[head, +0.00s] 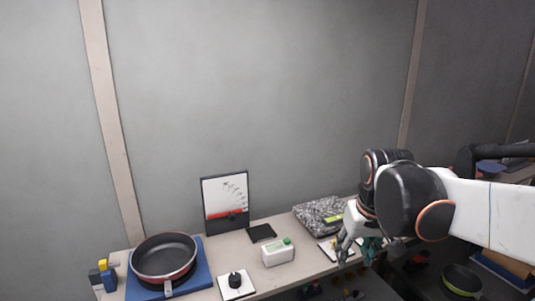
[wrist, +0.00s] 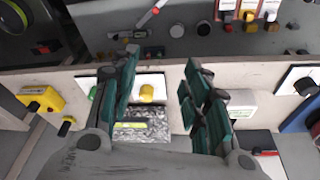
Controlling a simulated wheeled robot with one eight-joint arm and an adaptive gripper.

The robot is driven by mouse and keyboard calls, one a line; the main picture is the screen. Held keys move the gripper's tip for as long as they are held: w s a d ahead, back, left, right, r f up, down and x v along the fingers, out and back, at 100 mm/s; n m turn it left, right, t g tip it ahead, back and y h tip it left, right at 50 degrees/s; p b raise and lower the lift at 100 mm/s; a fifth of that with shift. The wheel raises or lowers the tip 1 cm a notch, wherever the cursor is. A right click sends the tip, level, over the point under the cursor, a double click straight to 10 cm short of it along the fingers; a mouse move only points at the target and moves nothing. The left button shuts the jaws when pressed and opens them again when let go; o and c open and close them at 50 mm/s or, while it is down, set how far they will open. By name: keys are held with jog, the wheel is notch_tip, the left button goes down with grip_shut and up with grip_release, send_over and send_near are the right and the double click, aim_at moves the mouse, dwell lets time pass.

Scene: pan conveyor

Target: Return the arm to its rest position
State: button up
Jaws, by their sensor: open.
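My gripper (head: 357,243) is at the right part of the bench in the head view, its fingers pointing down near the bench's front edge. In the wrist view my gripper (wrist: 158,105) has its two green-padded fingers spread wide apart. Nothing is between the pads. A yellow knob on a white plate (wrist: 147,90) shows in the gap, behind the fingers. My white and black arm reaches in from the right edge of the head view.
A frying pan (head: 164,256) rests on a blue mat (head: 204,272) at the left. A white bottle (head: 278,252), a black knob plate (head: 236,285), a framed board (head: 226,204) and a grey speckled bag (head: 318,214) share the bench. Another pan (head: 462,280) is lower right.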

jog(key=s+f+t+b, duration=0.4)
jog(key=s+f+b, duration=1.1)
jog(key=f, duration=0.4)
jog(key=shift+m, duration=0.3)
